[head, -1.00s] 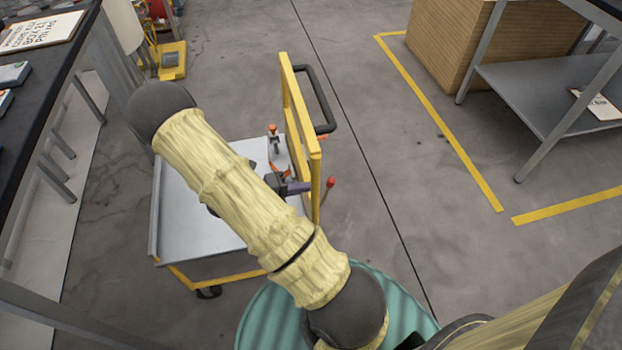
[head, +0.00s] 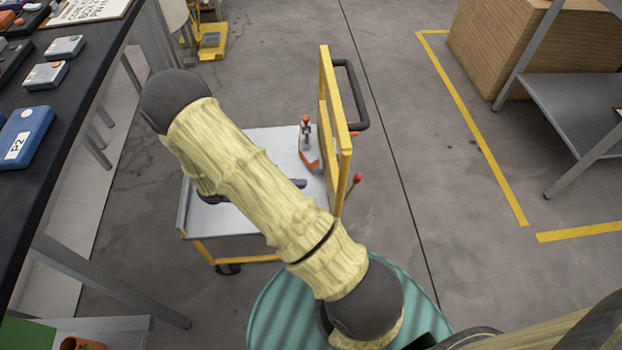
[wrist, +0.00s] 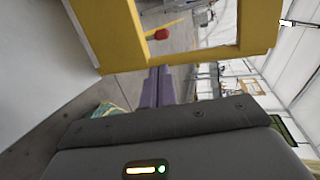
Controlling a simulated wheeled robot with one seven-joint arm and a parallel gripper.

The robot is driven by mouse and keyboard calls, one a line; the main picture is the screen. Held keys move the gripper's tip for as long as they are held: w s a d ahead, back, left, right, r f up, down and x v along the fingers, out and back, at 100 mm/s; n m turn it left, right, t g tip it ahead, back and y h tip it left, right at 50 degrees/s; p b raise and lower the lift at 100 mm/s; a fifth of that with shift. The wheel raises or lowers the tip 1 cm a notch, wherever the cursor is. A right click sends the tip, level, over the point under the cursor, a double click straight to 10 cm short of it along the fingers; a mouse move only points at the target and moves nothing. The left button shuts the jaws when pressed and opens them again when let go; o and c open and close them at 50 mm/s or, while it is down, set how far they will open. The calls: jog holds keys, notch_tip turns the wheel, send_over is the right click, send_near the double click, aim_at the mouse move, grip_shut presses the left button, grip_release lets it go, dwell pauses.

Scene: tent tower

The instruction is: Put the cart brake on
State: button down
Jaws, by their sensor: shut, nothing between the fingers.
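The cart has a grey deck (head: 255,150), a yellow upright frame (head: 332,130) and a black push handle (head: 352,95). A lever with a red knob (head: 357,180) stands on the outer side of the frame, low down; I take it for the brake. The red knob also shows in the wrist view (wrist: 159,34), beyond the yellow frame (wrist: 110,35). My gripper (head: 300,183) has purple fingers, shut and empty, over the deck on the inner side of the frame. The fingers (wrist: 158,72) point toward the frame, apart from the knob. My arm hides most of the gripper in the head view.
An orange-and-grey tool (head: 308,150) sits on the deck by the frame. A dark workbench (head: 70,95) with boxes stands on the left. A wooden crate (head: 500,45) and a grey shelf table (head: 575,105) stand on the right. The floor right of the cart is clear.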

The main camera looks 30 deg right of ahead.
jog(key=s+a+r+m+t+y, duration=0.2)
jog(key=r+m+y, duration=0.5)
jog(key=m, duration=0.9)
jog(key=s+a+r+m+t+y, duration=0.3)
jog(key=r+m+y, duration=0.4)
jog(key=m, duration=0.9)
jog(key=shift+s+a+r+t, duration=0.25)
jog(key=shift+s+r+t, duration=0.1)
jog(key=shift+t, duration=0.25)
jog(key=shift+w, duration=0.1)
